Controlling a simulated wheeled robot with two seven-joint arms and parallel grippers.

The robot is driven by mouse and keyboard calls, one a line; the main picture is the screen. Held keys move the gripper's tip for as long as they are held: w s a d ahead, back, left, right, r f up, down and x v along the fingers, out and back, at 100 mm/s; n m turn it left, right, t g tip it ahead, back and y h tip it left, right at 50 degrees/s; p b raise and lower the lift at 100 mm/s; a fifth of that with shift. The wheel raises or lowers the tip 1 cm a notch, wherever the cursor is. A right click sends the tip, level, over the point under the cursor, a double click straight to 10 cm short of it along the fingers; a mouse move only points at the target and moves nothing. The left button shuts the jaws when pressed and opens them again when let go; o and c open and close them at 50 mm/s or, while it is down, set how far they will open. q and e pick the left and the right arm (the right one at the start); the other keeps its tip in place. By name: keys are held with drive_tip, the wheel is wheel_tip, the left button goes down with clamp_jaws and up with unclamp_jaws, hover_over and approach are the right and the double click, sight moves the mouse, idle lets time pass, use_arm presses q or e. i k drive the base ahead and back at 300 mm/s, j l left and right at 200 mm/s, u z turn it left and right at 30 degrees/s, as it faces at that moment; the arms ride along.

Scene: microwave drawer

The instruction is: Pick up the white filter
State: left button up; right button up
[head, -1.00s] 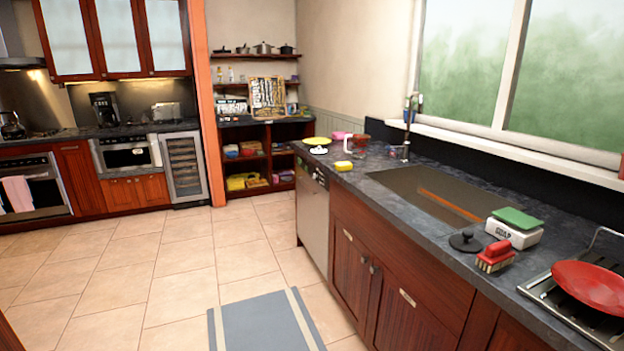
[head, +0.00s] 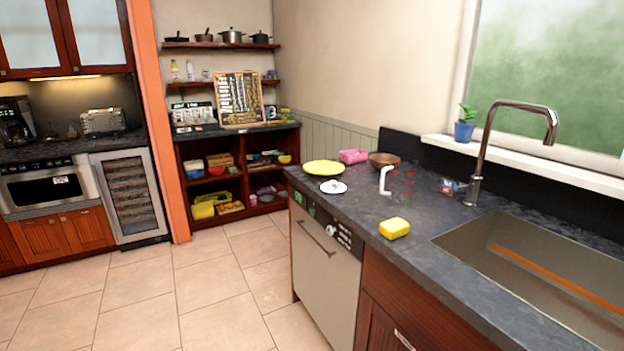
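A small white round item (head: 333,187) with dark marks in its middle lies on the dark counter, near its far left end. It may be the white filter, but it is too small to be sure. A yellow plate (head: 323,168) lies just behind it. A clear measuring cup with red marks and a white handle (head: 385,180) stands to its right. Neither of my grippers is in view.
A yellow sponge (head: 394,228) lies near the counter's front edge, left of the sink (head: 540,270) and tap (head: 487,150). A pink item (head: 353,156) and a brown bowl (head: 384,160) stand behind. A dishwasher (head: 325,262) is below. The tiled floor (head: 215,290) at left is clear.

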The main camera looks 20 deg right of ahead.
sight(332, 187)
drive_tip(key=i+j+z, duration=0.1)
drive_tip(key=i+z, duration=0.2)
drive_tip(key=i, duration=0.2)
drive_tip(key=i+j+z, duration=0.2)
drive_tip(key=i+z, duration=0.15)
drive_tip(key=i, duration=0.15)
drive_tip(key=i+j+z, duration=0.3)
drive_tip(key=i, duration=0.15)
